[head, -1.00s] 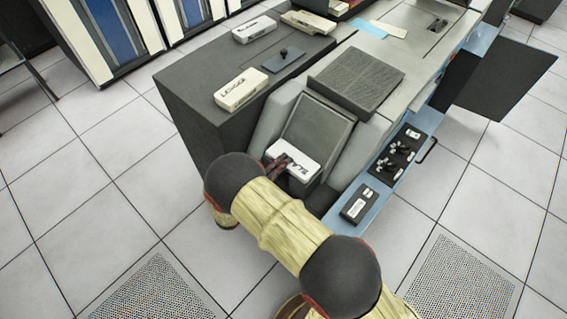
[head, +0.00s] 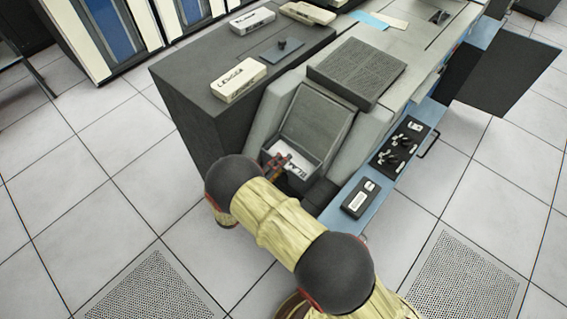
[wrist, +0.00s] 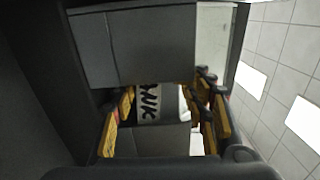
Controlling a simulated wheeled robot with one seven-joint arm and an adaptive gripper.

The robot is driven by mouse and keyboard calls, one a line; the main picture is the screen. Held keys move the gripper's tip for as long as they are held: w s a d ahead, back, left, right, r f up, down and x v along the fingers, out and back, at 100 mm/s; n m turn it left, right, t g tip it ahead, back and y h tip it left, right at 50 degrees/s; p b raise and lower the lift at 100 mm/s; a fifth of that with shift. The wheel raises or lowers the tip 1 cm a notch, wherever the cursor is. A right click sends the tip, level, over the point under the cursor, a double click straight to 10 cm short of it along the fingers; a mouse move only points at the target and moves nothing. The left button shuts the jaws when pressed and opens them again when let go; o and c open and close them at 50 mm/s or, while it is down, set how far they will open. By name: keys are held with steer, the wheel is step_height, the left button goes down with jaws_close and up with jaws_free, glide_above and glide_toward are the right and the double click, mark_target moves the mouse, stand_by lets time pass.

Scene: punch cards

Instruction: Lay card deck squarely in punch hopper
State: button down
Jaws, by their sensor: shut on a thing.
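The card deck (head: 296,168), white with dark lettering on top, sits low inside the front of the punch hopper (head: 316,124), the grey sloped bay of the machine. My gripper (head: 281,162) is shut on the deck and reaches into the hopper mouth. In the wrist view the deck (wrist: 149,101) lies between the yellow-padded fingers of my gripper (wrist: 165,115), with the hopper's grey walls around it. The deck's underside is hidden, so I cannot tell whether it rests on the hopper floor.
Another white labelled deck (head: 239,80) and a grey plate with a black knob (head: 282,48) lie on the dark machine top. A ridged block (head: 356,72) sits behind the hopper. A blue ledge with a control panel (head: 401,147) and a small black box (head: 360,198) runs along the right.

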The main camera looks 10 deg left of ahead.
mark_target(284, 170)
steer(key=shift+s+d+f+n, duration=0.15)
steer(key=shift+s+d+f, duration=0.05)
steer(key=shift+f, duration=0.55)
steer(key=shift+s+d+f+n, duration=0.15)
steer(key=shift+s+f, duration=0.05)
steer(key=shift+f, duration=0.5)
steer(key=c, duration=1.1)
jaws_free()
steer(key=shift+w+a+f, duration=0.1)
steer(key=o, duration=0.4)
steer(key=shift+a, duration=0.2)
steer(key=shift+s+a, duration=0.2)
steer(key=shift+s, duration=0.15)
steer(key=v, duration=0.7)
steer(key=r+v, duration=0.1)
steer(key=v, duration=0.3)
steer(key=shift+s+a, duration=0.2)
steer(key=shift+s, duration=0.05)
